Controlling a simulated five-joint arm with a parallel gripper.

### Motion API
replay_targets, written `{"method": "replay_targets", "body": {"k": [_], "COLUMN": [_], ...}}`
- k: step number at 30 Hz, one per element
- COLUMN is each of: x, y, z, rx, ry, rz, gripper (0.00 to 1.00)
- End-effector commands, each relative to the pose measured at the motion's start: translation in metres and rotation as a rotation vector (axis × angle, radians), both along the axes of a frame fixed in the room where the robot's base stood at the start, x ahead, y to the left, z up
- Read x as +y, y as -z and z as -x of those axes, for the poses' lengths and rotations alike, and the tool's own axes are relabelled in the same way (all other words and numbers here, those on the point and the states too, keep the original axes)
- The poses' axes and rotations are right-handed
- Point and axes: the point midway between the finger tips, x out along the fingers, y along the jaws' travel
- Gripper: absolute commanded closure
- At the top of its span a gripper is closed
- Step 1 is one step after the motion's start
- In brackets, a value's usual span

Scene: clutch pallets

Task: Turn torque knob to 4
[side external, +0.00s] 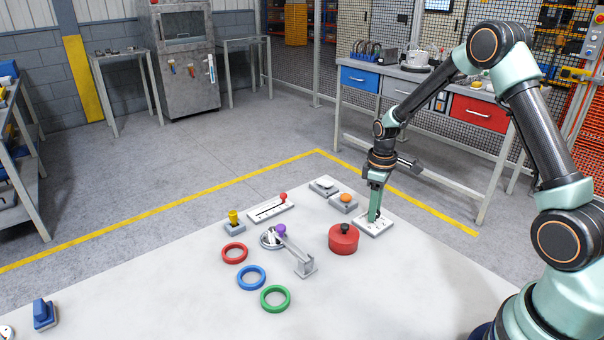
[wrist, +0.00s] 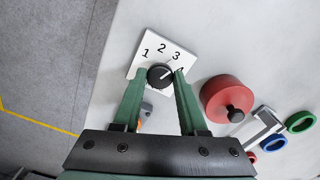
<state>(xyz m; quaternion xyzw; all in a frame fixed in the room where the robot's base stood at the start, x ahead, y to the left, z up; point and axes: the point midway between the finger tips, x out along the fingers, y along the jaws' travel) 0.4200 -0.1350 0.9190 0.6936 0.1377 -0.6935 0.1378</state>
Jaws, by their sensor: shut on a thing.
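The torque knob (wrist: 159,77) is a round black dial on a white square plate (wrist: 147,41) marked 1, 2, 3 and 4. Its white pointer line slants up and right, roughly toward the 3; the exact setting is hard to tell. The 4 is partly hidden by my right finger. My gripper (wrist: 160,80) has its green fingers on both sides of the knob and is shut on it. In the side view, my gripper (side external: 375,212) points down onto the white plate (side external: 366,230), and the knob is mostly hidden by the fingers.
A red pot with a black knob (side external: 343,239) stands close to the plate. An orange button box (side external: 344,202) is behind it. A purple-knobbed lever (side external: 282,231), a slider (side external: 269,208), and red, blue (side external: 251,277) and green rings are farther left.

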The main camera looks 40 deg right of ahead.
Motion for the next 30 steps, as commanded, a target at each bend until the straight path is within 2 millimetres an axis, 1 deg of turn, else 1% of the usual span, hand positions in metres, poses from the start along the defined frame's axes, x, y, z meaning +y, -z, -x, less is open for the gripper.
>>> {"method": "replay_targets", "body": {"k": [5,11,30], "x": [0.0,0.0,0.0001], "y": [-0.0004,-0.0005,-0.0007], "z": [0.0,-0.0001,-0.0002], "rx": [0.0,0.0,0.0], "ry": [0.023,0.111,0.621], "rz": [0.0,0.0,0.0], "gripper": [1.0,1.0,1.0]}}
